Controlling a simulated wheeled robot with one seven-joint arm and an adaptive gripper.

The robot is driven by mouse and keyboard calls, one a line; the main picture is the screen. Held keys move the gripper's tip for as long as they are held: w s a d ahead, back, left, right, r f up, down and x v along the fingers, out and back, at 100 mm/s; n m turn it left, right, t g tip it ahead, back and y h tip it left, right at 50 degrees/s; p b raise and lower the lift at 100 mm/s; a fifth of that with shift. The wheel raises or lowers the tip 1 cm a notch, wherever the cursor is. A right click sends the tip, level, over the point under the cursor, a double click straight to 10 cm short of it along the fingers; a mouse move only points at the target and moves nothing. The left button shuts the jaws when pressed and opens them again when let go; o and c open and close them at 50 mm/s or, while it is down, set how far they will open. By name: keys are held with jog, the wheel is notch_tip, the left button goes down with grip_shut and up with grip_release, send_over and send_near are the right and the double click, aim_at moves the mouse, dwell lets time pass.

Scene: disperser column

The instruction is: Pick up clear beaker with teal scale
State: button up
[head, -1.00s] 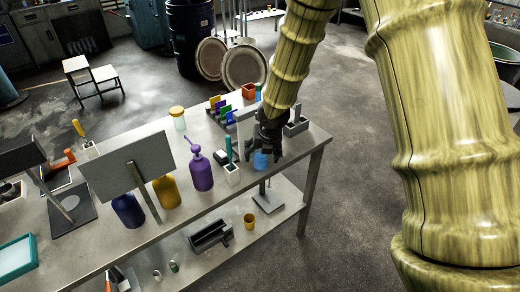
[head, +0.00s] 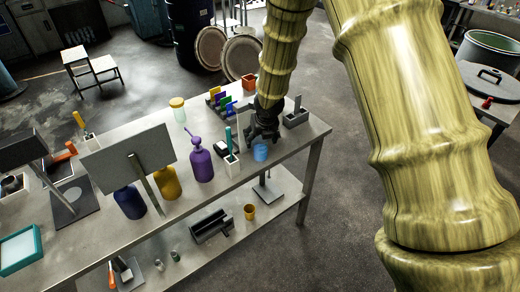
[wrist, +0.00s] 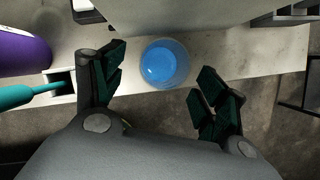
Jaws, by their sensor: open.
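The clear beaker (head: 261,152) stands upright near the front edge of the metal table, showing blue in the head view. In the wrist view the beaker (wrist: 165,64) is seen from above, round with a blue inside, lying between and a little beyond the fingertips. No scale can be read on it. My gripper (head: 263,137) is open and empty, just behind and above the beaker in the head view. In the wrist view my gripper (wrist: 160,68) has one finger to each side of the beaker, with visible gaps; neither seems to touch it.
A white holder with a teal-handled tool (head: 231,163) stands close left of the beaker, and a purple pump bottle (head: 201,163) is farther left. A grey open box (head: 295,118) is to the right. A lower shelf holds a yellow cup (head: 249,211).

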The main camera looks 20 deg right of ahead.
jog(key=shift+p+x, duration=0.8)
jog(key=shift+x, duration=0.55)
jog(key=shift+p+x, duration=0.3)
jog(key=shift+x, duration=0.9)
jog(key=shift+d, duration=0.15)
jog(key=c, duration=1.2)
